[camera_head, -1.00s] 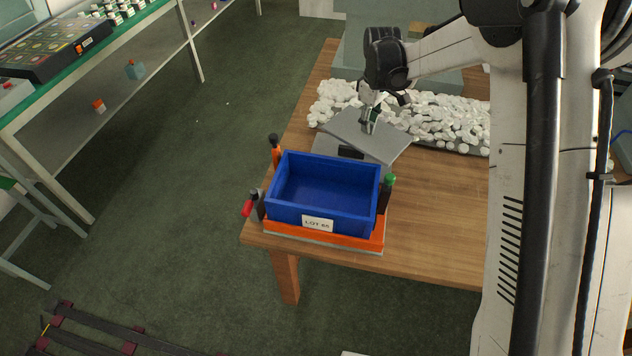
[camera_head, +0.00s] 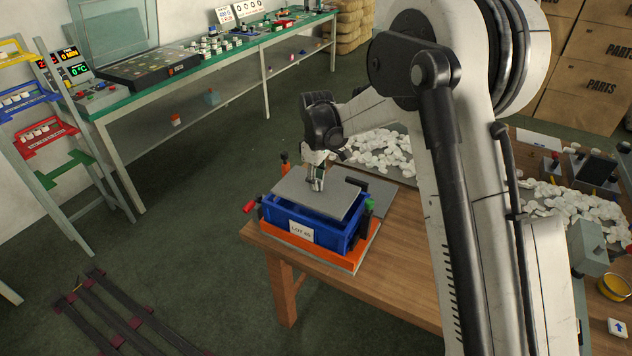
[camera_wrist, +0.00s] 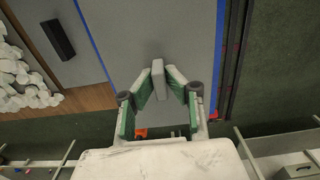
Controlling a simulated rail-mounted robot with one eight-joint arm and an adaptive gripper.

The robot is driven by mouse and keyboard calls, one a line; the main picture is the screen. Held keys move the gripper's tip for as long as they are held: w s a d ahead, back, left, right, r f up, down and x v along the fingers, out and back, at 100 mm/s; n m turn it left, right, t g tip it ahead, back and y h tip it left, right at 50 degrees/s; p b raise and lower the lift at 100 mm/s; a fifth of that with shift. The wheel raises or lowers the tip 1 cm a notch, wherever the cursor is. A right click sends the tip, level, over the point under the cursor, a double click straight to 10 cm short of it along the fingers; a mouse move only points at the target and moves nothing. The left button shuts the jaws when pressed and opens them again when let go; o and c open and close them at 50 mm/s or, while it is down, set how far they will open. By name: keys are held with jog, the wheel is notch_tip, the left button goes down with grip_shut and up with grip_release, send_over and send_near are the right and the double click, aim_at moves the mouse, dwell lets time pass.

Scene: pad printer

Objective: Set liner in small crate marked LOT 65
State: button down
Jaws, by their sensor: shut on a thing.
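The liner (camera_head: 340,203) is a flat grey sheet with a small upright grip block on top. My gripper (camera_head: 318,186) is shut on that block, which shows between the two fingertips in the wrist view (camera_wrist: 160,85). The small blue crate (camera_head: 326,237) carries a white LOT 65 label (camera_head: 300,231) on its front. The liner lies over the crate's opening and hides most of the inside. In the wrist view, blue rim (camera_wrist: 95,40) shows along both sides of the liner (camera_wrist: 175,25). I cannot tell whether the liner touches the rim.
The crate stands on an orange-edged base (camera_head: 320,259) at the wooden table's (camera_head: 400,270) corner. Red, orange and green-topped pieces stand around it. A grey plate (camera_head: 381,190) with a black block lies behind. White pieces (camera_head: 380,150) are heaped further back.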

jog(key=shift+b, duration=0.4)
jog(key=shift+d+f, duration=0.1)
jog(key=shift+f, duration=0.2)
jog(key=shift+f+b, duration=3.45)
jog(key=shift+f, duration=0.75)
jog(key=shift+f+b, duration=1.25)
jog(key=shift+f, duration=0.25)
jog(key=c, duration=1.7)
grip_release()
jog(key=shift+o, duration=0.2)
jog(key=shift+r, duration=0.1)
jog(key=shift+r+p, duration=1.55)
jog(key=shift+r, duration=2.15)
jog(key=shift+r+p, duration=0.75)
jog(key=shift+r, duration=1.25)
